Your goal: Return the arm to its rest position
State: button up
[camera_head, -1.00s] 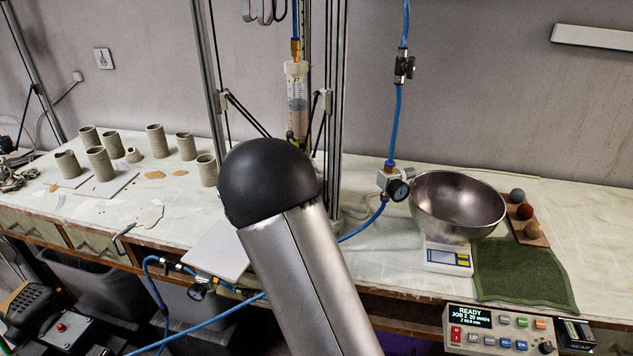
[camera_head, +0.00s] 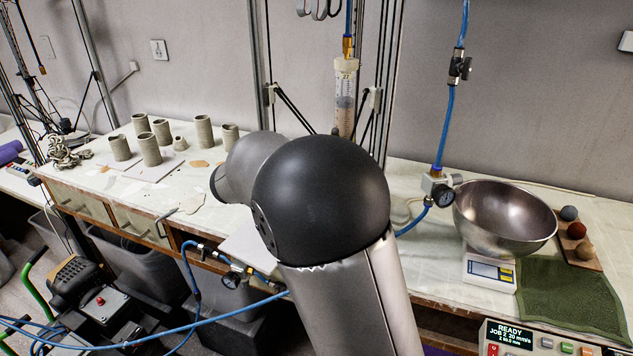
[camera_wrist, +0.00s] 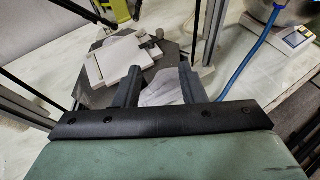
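My arm rises through the lower middle of the head view, with a silver link (camera_head: 350,310), a black rounded joint (camera_head: 320,195) and a grey link (camera_head: 243,168) reaching back and left behind it. My gripper is hidden in the head view. In the wrist view my gripper (camera_wrist: 157,76) has its two dark fingers well apart, with nothing held between them. Beyond the fingers are a dark plate (camera_wrist: 90,95) and a pale square slab (camera_wrist: 108,66).
The clay extruder tube (camera_head: 345,98) hangs between metal posts behind my arm. Several clay cups (camera_head: 149,150) stand at left. A steel bowl (camera_head: 500,235) sits on a scale (camera_head: 489,271) at right, beside a green cloth (camera_head: 570,295). A blue hose (camera_head: 447,125) hangs near the bowl.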

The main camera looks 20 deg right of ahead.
jog(key=s+d+f+m+g+y, duration=0.35)
jog(key=s+m, duration=0.25)
jog(key=s, duration=0.4)
jog(key=s+a+f+m+g+y, duration=0.1)
jog(key=s+a+f+m+y, duration=0.15)
jog(key=s+m, duration=0.35)
jog(key=s+a+f+m+y, duration=0.25)
jog(key=s+m, duration=0.25)
jog(key=s, duration=0.4)
jog(key=s+a+f+m+g+y, duration=0.1)
jog(key=s+a+f+m+y, duration=0.1)
jog(key=s+m+y, duration=0.4)
notch_tip(320, 180, down, 24)
jog(key=s+h+b, duration=0.2)
jog(key=b, duration=2)
jog(key=shift+d+n+g, duration=0.4)
jog(key=shift+d+g, duration=0.05)
jog(key=shift+f, duration=0.1)
